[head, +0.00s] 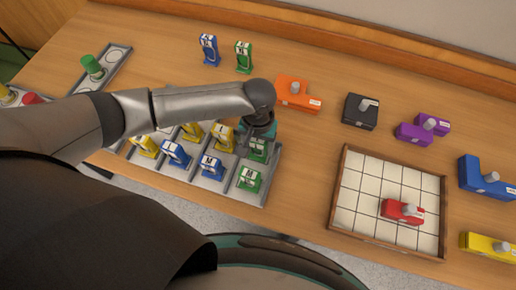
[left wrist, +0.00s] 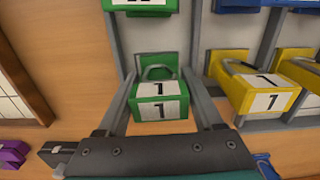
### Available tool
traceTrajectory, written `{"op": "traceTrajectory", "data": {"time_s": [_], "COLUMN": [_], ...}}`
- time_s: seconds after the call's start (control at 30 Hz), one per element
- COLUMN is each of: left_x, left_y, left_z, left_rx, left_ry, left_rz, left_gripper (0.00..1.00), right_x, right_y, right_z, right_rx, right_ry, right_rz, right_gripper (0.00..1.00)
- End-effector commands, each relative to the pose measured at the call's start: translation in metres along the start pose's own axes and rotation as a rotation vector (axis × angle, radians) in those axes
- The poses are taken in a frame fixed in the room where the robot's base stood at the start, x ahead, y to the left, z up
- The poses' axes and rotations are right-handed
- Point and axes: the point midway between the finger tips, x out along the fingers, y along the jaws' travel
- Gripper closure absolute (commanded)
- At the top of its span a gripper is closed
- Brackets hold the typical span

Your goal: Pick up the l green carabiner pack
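My left gripper (head: 262,132) is over the back right part of a grey divided tray (head: 222,194) in the head view. In the left wrist view the open fingers (left wrist: 165,80) stand on either side of a green carabiner pack (left wrist: 160,104) whose label mark looks like "1" or "l". A gap shows beside the pack, so the fingers do not look closed on it. This pack also shows just below the gripper in the head view (head: 258,152), partly covered. Another green pack (head: 249,180) lies in front of it. My right gripper is not in view.
Yellow packs (head: 223,137) and blue packs (head: 212,166) fill neighbouring compartments. A blue pack (head: 208,50) and a green pack (head: 243,57) stand at the back. An orange block (head: 296,95) and a gridded board (head: 362,197) are to the right.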

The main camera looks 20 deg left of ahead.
Motion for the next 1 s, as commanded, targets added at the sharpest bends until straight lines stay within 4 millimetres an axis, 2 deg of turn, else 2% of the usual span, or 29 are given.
{"op": "traceTrajectory", "data": {"time_s": [0.07, 0.57, 0.87, 1.0], "left_x": [0.0, 0.0, -0.002, -0.011], "left_y": [0.0, 0.0, 0.0, 0.001], "left_z": [0.0, 0.0, -0.001, -0.001], "left_rx": [0.0, 0.0, 0.0, 0.0], "left_ry": [0.0, 0.0, 0.001, 0.002], "left_rz": [0.0, 0.0, 0.001, 0.002], "left_gripper": [0.42, 0.98, 1.0, 1.0], "right_x": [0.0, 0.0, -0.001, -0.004], "right_y": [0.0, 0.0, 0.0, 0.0], "right_z": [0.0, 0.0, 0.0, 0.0], "right_rx": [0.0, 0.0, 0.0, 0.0], "right_ry": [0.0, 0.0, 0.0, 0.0], "right_rz": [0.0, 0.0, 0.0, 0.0], "right_gripper": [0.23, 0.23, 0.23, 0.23]}}
